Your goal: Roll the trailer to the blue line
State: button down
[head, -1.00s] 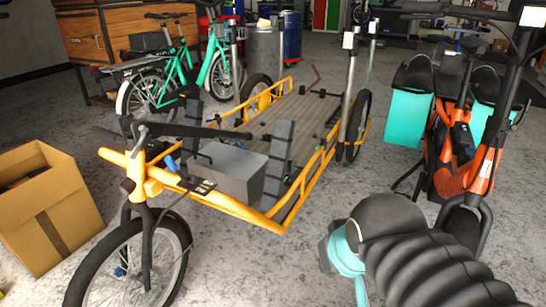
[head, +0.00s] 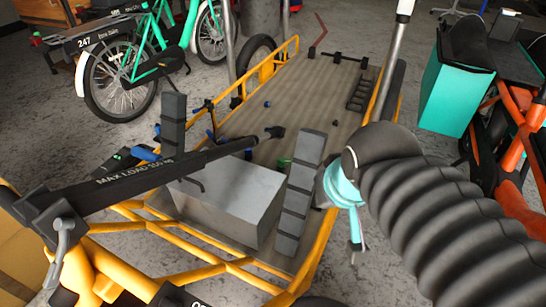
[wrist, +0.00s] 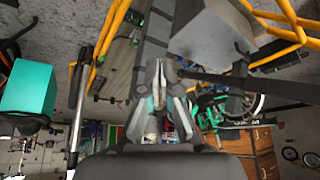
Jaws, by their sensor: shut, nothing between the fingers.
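A yellow-framed flatbed with a grey plank deck (head: 318,88) fills the middle of the head view. I cannot tell for sure whether it is the trailer. A grey metal box (head: 228,198) and a dark segmented strip (head: 301,185) are at that end. The wrist view shows the yellow rail (wrist: 112,30) and the grey box (wrist: 212,35) too. My gripper (wrist: 160,66) is shut and empty near the flatbed's near end; contact cannot be told. No blue line shows.
A green bike (head: 130,80) stands at the back left. An orange bike with a turquoise bag (head: 452,98) stands close on the right. A grey upright pole (head: 394,62) rises by the flatbed's right side. Bare concrete shows at the left and between the flatbed and orange bike.

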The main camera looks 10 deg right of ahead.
aim_at(276, 173)
jog(key=w+d+r+m+g+b, duration=0.1)
jog(key=w+r+m+g, duration=0.15)
jog(key=w, duration=1.15)
jog(key=w+d+f+m+g+b, duration=0.15)
jog(key=w+f, duration=0.25)
jog(key=w, duration=0.7)
jog(key=w+d+f+m+g+b, duration=0.15)
jog(key=w+f, duration=0.35)
jog(key=w, duration=0.6)
jog(key=w+a+f, duration=0.1)
jog(key=f, duration=0.7)
jog(key=w+a+f+m+g+y+b, duration=0.1)
jog(key=f, duration=0.7)
jog(key=w+a+f+g, duration=0.1)
jog(key=f, duration=0.8)
jog(key=shift+w+a+m+y+b, duration=0.2)
jog(key=shift+m+y+b, duration=0.1)
jog(key=shift+m+b, duration=0.1)
jog(key=shift+s+a+r, duration=0.15)
jog(key=shift+s+a, duration=0.4)
jog(key=shift+s, duration=0.25)
jog(key=shift+s+a+r, duration=0.1)
jog(key=shift+s+a, duration=0.45)
jog(key=shift+s, duration=0.2)
jog(key=shift+a, duration=0.1)
